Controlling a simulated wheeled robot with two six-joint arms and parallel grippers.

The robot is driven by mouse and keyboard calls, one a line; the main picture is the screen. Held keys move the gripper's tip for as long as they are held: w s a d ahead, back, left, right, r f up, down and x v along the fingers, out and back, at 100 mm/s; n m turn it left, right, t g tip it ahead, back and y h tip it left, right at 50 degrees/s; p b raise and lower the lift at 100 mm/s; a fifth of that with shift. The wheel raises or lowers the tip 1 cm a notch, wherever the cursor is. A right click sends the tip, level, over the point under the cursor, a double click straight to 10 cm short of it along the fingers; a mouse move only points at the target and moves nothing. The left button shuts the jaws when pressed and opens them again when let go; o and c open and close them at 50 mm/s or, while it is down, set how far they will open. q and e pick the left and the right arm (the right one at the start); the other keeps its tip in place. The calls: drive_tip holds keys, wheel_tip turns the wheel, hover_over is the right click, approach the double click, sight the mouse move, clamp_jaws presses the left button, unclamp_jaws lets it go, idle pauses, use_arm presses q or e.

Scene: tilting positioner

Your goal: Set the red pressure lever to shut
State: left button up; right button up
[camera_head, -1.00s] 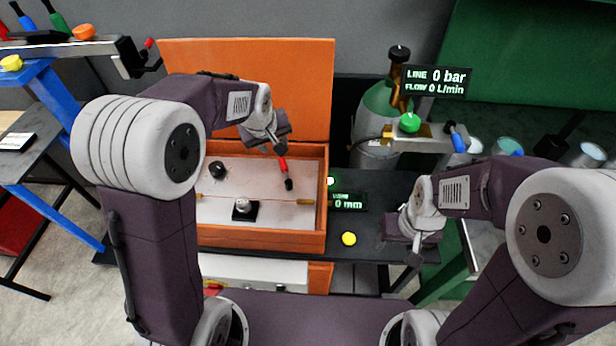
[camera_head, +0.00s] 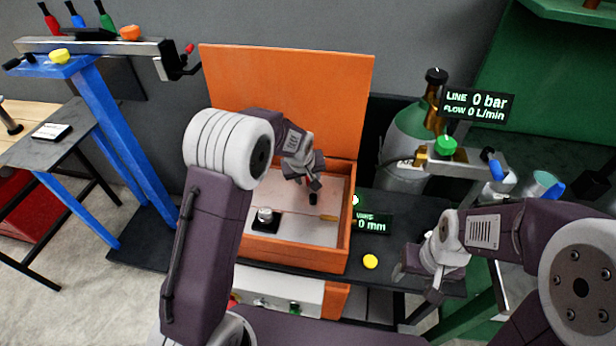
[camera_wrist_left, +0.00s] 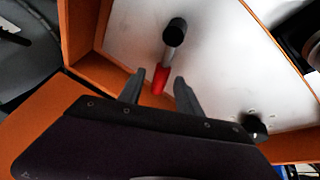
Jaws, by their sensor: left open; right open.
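The red lever (camera_wrist_left: 159,80) shows in the left wrist view as a red grip on a grey stem ending at a black round piece (camera_wrist_left: 175,32), over the pale floor of the orange box. My left gripper (camera_wrist_left: 161,75) is open, with one finger on each side of the red grip; I cannot tell whether they touch it. In the head view my left gripper (camera_head: 313,186) is low inside the box and hides the red grip; the black piece (camera_head: 313,199) shows just below it. My right gripper (camera_head: 432,292) is open and empty, right of the box.
The orange box (camera_head: 349,215) has its tall lid up behind. A black-based knob (camera_head: 265,219) stands on its floor. A yellow button (camera_head: 370,261), a 0 mm display (camera_head: 371,224), and a gas cylinder (camera_head: 405,145) with a 0 bar display (camera_head: 478,105) are to the right.

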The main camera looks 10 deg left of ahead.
use_arm(q)
clamp_jaws()
idle(1.4)
